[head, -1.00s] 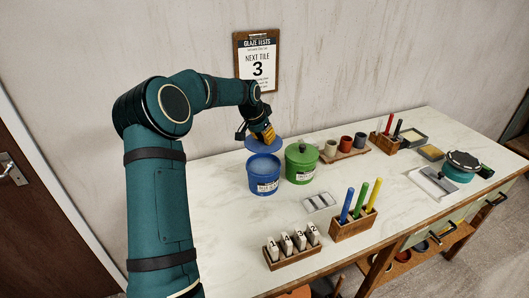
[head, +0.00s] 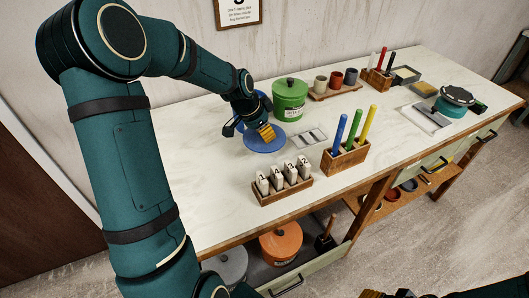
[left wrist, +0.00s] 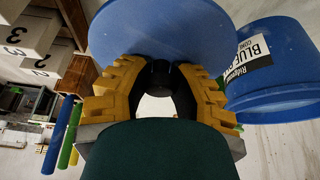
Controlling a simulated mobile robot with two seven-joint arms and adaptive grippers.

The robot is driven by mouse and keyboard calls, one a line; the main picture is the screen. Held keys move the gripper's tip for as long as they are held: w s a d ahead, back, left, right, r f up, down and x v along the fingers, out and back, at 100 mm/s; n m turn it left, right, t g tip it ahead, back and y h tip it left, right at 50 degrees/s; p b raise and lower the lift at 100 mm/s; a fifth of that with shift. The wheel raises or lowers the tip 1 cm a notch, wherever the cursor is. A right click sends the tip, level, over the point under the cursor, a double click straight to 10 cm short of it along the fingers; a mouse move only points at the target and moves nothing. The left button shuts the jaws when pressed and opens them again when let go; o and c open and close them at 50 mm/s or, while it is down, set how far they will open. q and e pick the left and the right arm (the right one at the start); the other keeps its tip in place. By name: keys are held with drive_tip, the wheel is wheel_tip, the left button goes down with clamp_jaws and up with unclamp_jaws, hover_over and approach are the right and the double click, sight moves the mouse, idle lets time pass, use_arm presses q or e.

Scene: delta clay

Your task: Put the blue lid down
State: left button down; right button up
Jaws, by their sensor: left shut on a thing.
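The blue lid (head: 258,147) is a round disc held level, knob up, by my left gripper (head: 267,132). In the left wrist view the yellow fingers (left wrist: 160,95) are shut around the lid's dark knob, with the lid's blue disc (left wrist: 165,30) beyond them. The lid is in front of the blue jar, low over or on the white tabletop; I cannot tell whether it touches. The blue jar (head: 263,98) is partly hidden behind my arm; its labelled side (left wrist: 270,75) shows in the left wrist view. A yellow and dark tip of my right gripper (head: 372,294) shows at the bottom edge.
A lidded green jar (head: 290,100) stands behind the lid. A small grey tray (head: 307,138) lies close to its right. A wooden block with numbered tiles (head: 283,187) is in front, and a pen holder (head: 345,157) is to the right. Bare tabletop (head: 205,150) lies left.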

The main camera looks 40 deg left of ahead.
sight(265, 155)
use_arm(q)
wheel_tip(265, 155, down, 7)
drive_tip(key=shift+r+b, duration=0.15)
drive_tip(key=shift+b, duration=0.45)
drive_tip(key=shift+r, duration=0.1)
drive_tip(key=c, duration=0.9)
unclamp_jaws()
drive_tip(key=shift+f, duration=0.2)
drive_tip(key=shift+o, duration=0.2)
drive_tip(key=shift+r, duration=0.1)
drive_tip(key=shift+a+r, duration=0.1)
drive_tip(key=shift+r, duration=0.2)
drive_tip(key=p+v, duration=0.2)
drive_tip(key=v, duration=0.9)
drive_tip(key=shift+s+r, duration=0.15)
drive_tip(key=shift+r, duration=0.15)
